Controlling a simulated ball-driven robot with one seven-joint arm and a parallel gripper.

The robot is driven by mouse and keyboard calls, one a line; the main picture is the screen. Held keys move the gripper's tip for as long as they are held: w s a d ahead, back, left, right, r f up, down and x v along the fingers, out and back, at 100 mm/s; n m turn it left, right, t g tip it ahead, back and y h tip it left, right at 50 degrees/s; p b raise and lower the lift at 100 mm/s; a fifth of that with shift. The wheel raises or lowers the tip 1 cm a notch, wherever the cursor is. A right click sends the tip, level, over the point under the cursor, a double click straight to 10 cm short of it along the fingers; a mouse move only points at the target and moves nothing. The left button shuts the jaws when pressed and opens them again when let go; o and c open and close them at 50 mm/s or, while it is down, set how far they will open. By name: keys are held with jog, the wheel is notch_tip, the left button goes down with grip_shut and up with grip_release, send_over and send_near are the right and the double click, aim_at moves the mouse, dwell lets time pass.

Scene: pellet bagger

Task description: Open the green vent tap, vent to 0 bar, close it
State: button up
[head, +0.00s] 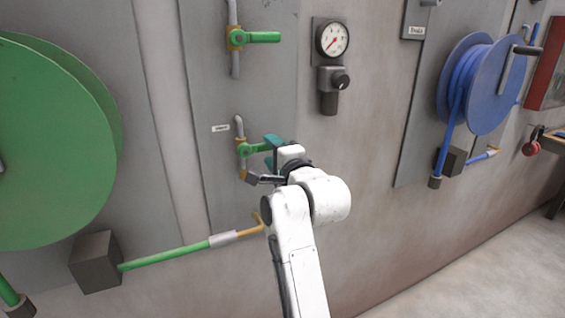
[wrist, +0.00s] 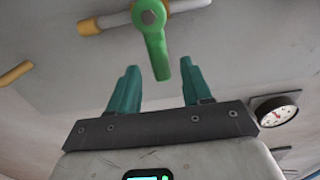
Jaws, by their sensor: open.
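The lower green tap (head: 249,149) is on a vertical pipe with brass fittings, beside a small white label whose text I cannot read. Its lever lies across the pipe, pointing right toward my gripper (head: 270,157). In the wrist view the green lever (wrist: 155,48) reaches in between the tips of my two teal fingers (wrist: 160,80). The fingers are open, with a visible gap on each side of the lever. A round pressure gauge (head: 332,39) is up and right of the tap. Its red needle points to the lower left; the numbers are too small to read.
A second green tap (head: 256,37) is higher on the same panel, its lever also horizontal. A black regulator knob (head: 341,81) sits below the gauge. A green hose reel (head: 50,145) is at left, a blue one (head: 480,82) at right. A green lance (head: 180,254) sticks out below.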

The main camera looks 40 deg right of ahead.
jog(key=b+v, duration=0.1)
jog(key=v, duration=0.8)
jog(key=shift+s, duration=0.35)
jog(key=s+a+f+n+g+y, duration=0.1)
jog(key=s+f+n+g, duration=0.25)
jog(key=f, duration=0.45)
jog(key=s+a+f+n+g+y, duration=0.15)
jog(key=f+n, duration=0.25)
jog(key=f, duration=0.4)
jog(key=s+a+f+n+g+y, duration=0.1)
jog(key=s+f+n+g, duration=0.25)
jog(key=f, duration=0.45)
jog(key=s+a+f+n+g, duration=0.2)
jog(key=s+f+n+g, duration=0.2)
jog(key=s+f, duration=0.4)
jog(key=s+a+f+n+g+y, duration=0.1)
jog(key=s+a+f+n+g, duration=0.2)
jog(key=s, duration=1.1)
notch_tip(320, 180, down, 5)
jog(key=n+g, duration=0.1)
jog(key=n, duration=0.2)
jog(key=shift+s+a+f, duration=0.2)
jog(key=shift+s+a, duration=0.05)
jog(key=shift+a, duration=0.05)
